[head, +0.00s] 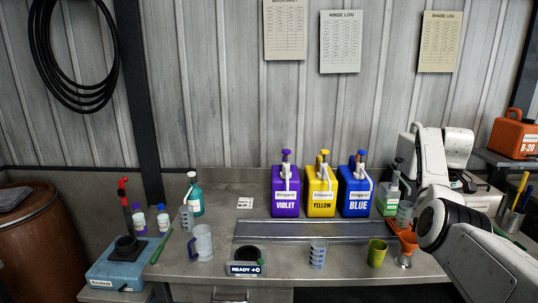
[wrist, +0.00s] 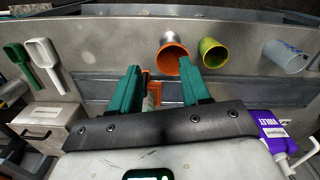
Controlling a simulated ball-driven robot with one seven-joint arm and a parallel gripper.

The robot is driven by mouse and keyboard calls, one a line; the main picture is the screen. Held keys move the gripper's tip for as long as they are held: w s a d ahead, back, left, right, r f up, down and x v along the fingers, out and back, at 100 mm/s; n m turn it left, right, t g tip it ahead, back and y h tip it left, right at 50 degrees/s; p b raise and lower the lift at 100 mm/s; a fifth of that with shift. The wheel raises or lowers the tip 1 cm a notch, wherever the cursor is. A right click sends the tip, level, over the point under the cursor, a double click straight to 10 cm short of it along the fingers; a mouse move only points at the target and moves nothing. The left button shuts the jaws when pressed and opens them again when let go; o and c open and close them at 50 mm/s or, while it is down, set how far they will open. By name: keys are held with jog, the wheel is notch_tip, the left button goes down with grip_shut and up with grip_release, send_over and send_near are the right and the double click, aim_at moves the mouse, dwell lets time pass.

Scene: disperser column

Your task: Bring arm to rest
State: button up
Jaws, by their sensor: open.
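My arm (head: 480,262) reaches in from the right in the head view, its white links bent over the right end of the bench (head: 190,262). My gripper's fingers do not show clearly there. In the wrist view my gripper (wrist: 160,80) has two teal fingers spread apart. An orange and white object (wrist: 152,96) shows in the gap, partly hidden; I cannot tell whether it touches a finger. An orange cup (wrist: 174,60) and a yellow-green cup (wrist: 212,54) lie beyond the fingertips in that view.
Violet (head: 286,190), yellow (head: 321,190) and blue (head: 355,190) pump jugs stand behind a metal rail (head: 300,231). A clear cup (head: 318,256), the yellow-green cup (head: 377,253) and the orange cup (head: 405,246) stand along the front. A blue machine (head: 122,268) is at left.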

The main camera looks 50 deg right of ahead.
jog(key=w+a+f+n+b, duration=0.1)
jog(key=w+a+f, duration=0.5)
jog(key=f, duration=0.3)
jog(key=w+a+f+b, duration=0.2)
jog(key=w+a+f, duration=0.3)
jog(key=a+f, duration=0.3)
jog(key=w+a+f+n+h+b, duration=0.1)
jog(key=w+a+f+n+b, duration=0.15)
jog(key=a+f, duration=1.05)
jog(key=s+a+f+n+b, duration=0.1)
jog(key=s+a, duration=0.3)
jog(key=a, duration=0.6)
jog(key=s+a+f+n+b, duration=0.1)
jog(key=s+a, duration=0.3)
jog(key=a, duration=0.6)
jog(key=s+a+f+n+t+y+b, duration=0.1)
jog(key=s+a+f, duration=0.2)
jog(key=a, duration=0.7)
jog(key=shift+s+f+n+b, duration=0.15)
jog(key=shift+s+n+b, duration=0.25)
jog(key=shift+s, duration=0.4)
